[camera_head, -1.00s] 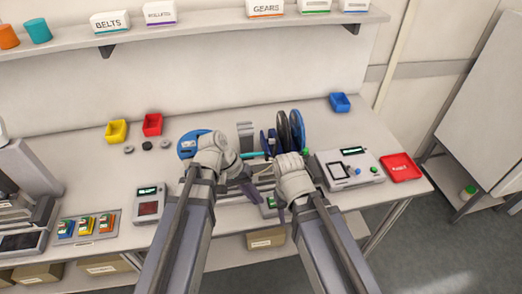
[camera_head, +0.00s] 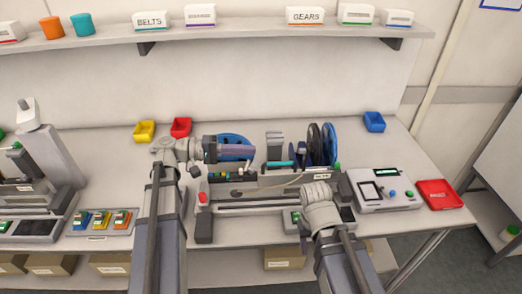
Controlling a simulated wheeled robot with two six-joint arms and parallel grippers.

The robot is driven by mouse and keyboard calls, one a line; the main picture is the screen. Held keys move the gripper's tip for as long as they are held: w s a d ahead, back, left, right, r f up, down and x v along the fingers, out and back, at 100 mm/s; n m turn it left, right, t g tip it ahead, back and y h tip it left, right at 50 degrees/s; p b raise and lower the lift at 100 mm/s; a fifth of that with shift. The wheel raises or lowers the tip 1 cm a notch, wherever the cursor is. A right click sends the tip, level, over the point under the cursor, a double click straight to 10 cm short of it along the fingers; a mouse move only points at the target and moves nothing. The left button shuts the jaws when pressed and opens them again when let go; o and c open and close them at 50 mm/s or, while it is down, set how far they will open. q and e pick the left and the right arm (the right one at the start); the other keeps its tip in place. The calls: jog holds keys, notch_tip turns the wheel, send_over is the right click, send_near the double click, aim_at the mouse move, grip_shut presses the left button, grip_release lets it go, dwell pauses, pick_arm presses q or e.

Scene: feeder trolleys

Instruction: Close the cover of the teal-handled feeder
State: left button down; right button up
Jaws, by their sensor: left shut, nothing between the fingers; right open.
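A teal bar-like handle (camera_head: 279,164) shows on the grey feeder assembly (camera_head: 262,183) in the middle of the bench, left of the upright reels. The cover's position is too small to tell. My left gripper (camera_head: 252,152) is shut and empty, its fingers pointing right, above the back of the assembly and left of the teal handle, apparently apart from it. My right gripper (camera_head: 304,238) is low at the assembly's front right edge. It is open, though my own wrist hides most of its fingers.
Dark and blue reels (camera_head: 329,144) stand behind the assembly. A white device (camera_head: 384,188) and a red tray (camera_head: 440,194) are at the right. Yellow (camera_head: 144,131), red (camera_head: 181,127) and blue (camera_head: 374,121) bins stand at the back. A shelf (camera_head: 230,37) runs above.

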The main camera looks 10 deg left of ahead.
aim_at(303, 149)
pick_arm(q)
jog(key=x, duration=1.2)
jog(key=shift+d+b, duration=0.25)
jog(key=shift+b, duration=0.15)
jog(key=shift+w, duration=0.1)
